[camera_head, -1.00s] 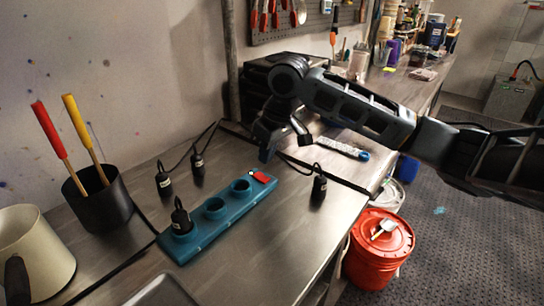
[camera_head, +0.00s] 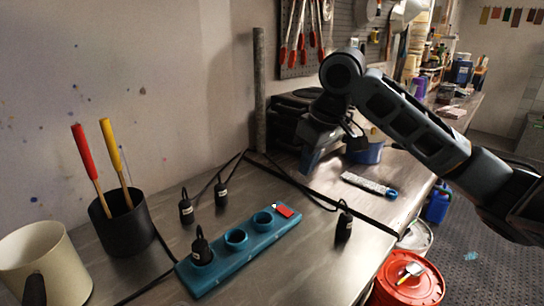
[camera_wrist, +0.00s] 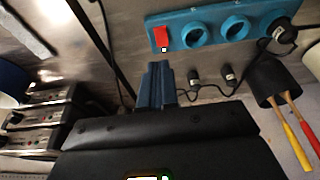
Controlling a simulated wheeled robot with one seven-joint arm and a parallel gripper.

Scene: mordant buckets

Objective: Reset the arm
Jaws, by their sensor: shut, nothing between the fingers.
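My gripper (camera_head: 312,160) is raised above the back of the metal workbench, and its fingers are together with nothing between them. It also shows in the wrist view (camera_wrist: 157,75), fingers side by side over bare bench. In the head view the teal power strip (camera_head: 238,255) lies on the bench below and left of my gripper, apart from it. The strip has a red switch (camera_head: 284,210) at its far end. A black plug (camera_head: 201,250) sits in its nearest socket; two sockets are empty. Other black plugs (camera_head: 186,208), (camera_head: 221,192), (camera_head: 344,224) stand on the bench beside the strip.
A black cup (camera_head: 121,222) with red- and yellow-handled tools and a cream pot (camera_head: 45,262) stand at left. A white-and-blue strip-like item (camera_head: 368,184) lies at right. A blue container (camera_head: 365,152) stands behind my arm. A red bucket (camera_head: 409,283) is on the floor.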

